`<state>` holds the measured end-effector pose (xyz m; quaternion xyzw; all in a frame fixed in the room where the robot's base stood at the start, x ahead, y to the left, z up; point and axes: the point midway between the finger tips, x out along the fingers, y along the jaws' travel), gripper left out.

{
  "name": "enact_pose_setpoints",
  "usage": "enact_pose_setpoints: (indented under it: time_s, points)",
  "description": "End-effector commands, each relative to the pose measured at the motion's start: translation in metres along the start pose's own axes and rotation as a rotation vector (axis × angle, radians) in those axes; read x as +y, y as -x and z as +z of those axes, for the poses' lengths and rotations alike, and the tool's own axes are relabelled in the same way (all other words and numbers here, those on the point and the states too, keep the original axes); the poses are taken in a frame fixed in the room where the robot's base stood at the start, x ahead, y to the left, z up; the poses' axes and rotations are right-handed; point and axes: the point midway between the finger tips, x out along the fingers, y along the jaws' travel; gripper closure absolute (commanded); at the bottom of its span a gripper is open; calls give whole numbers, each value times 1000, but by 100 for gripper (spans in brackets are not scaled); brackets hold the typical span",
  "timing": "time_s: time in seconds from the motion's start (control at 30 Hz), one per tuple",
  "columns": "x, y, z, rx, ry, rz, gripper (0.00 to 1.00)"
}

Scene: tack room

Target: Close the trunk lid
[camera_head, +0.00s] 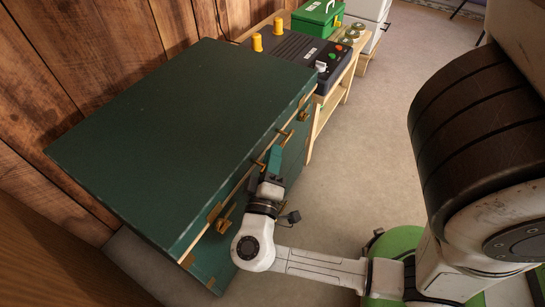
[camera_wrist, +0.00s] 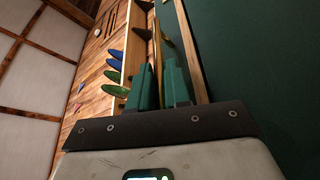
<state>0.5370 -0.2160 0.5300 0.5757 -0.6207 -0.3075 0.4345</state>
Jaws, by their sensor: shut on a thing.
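The dark green trunk (camera_head: 212,246) stands against the plank wall. Its wide flat lid (camera_head: 180,120) has a pale wooden front edge and brass corners, and looks down or nearly down; I cannot tell whether a small gap remains. My gripper (camera_head: 270,163) is at the middle of the lid's front edge. In the wrist view its green fingers (camera_wrist: 162,82) are shut around a thin brass piece (camera_wrist: 157,45) at that edge, probably a handle or hasp. The lid also fills the right of the wrist view (camera_wrist: 260,60). The fingers partly hide the grip.
A low wooden bench (camera_head: 326,112) beside the trunk bears a dark panel (camera_head: 292,50) with yellow knobs and coloured buttons. A green box (camera_head: 318,18) stands behind it. Bare grey floor (camera_head: 400,75) lies to the right. The plank wall (camera_head: 75,60) is close behind the trunk.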

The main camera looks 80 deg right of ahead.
Motion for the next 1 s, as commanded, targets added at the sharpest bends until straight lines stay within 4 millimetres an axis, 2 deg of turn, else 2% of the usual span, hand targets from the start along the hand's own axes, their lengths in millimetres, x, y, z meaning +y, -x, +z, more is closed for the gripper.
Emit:
enact_pose_setpoints:
  time_s: [0.03, 0.13, 0.17, 0.37, 0.77, 0.87, 1.0]
  points:
    - [-11, 3, 5, 5, 19, -24, 100]
    - [-11, 4, 5, 5, 20, -25, 100]
    - [-11, 4, 5, 6, 20, -25, 82]
    - [-10, 3, 5, 3, 18, -22, 63]
    - [-7, 2, 4, 0, 13, -14, 62]
    - [-6, 7, 3, 0, 13, -14, 62]
    - [-5, 27, 2, 3, 13, -15, 62]
